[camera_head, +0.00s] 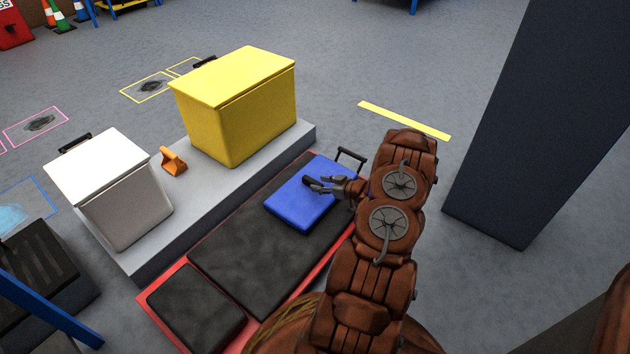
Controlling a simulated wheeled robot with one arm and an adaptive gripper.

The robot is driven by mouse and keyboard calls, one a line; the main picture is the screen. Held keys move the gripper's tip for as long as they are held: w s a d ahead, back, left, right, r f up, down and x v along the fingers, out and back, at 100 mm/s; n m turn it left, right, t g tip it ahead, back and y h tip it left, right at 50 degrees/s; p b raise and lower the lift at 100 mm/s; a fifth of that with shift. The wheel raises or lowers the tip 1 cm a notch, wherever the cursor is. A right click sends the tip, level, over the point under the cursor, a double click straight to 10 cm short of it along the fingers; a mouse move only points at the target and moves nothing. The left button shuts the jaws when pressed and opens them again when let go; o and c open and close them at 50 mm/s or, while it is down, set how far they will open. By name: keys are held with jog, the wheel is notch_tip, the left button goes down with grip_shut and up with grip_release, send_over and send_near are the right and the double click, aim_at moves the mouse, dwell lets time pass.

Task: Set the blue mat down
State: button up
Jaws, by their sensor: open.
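The blue mat (302,208) is a thick flat pad. It lies on the far end of a dark grey padded surface (255,255) with a red border. My gripper (313,184) is over the right part of the blue mat, with its fingers pointing left. It is open. Whether the fingers touch the mat cannot be told from this view. My brown arm covers part of the area to the right of the mat.
A black handle (351,157) stands just beyond the mat. A grey platform (190,215) to the left holds a yellow box (235,105), a white box (110,190) and a small orange object (173,161). A dark pillar (540,120) stands at the right. Floor beyond the handle is clear.

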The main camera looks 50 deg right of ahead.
jog(key=a+p+v, duration=0.1)
jog(key=p+v, duration=0.1)
jog(key=v, duration=0.6)
jog(key=w+d+r+g+h, duration=0.3)
jog(key=w+r+g+h, duration=0.1)
jog(key=w+r, duration=0.55)
jog(key=s+a+r+m+g+h, duration=0.15)
jog(key=a+r+g, duration=0.35)
jog(key=a+r, duration=0.75)
jog(key=s+a+r+g+y, duration=0.1)
jog(key=s+a+r+g, duration=0.1)
jog(key=s+a, duration=0.8)
jog(key=s+a+r+g+y, duration=0.2)
jog(key=s+a+r, duration=0.3)
jog(key=s+a, duration=0.5)
jog(key=s+a+r+g+y, duration=0.1)
jog(key=s+a+r+g, duration=0.2)
jog(key=s+a, duration=0.8)
jog(key=a+r, duration=0.1)
jog(key=a, duration=0.4)
jog(key=shift+r+n+g, duration=0.2)
jog(key=shift+n+g, duration=0.1)
jog(key=shift+n, duration=0.05)
jog(key=shift+a, duration=0.15)
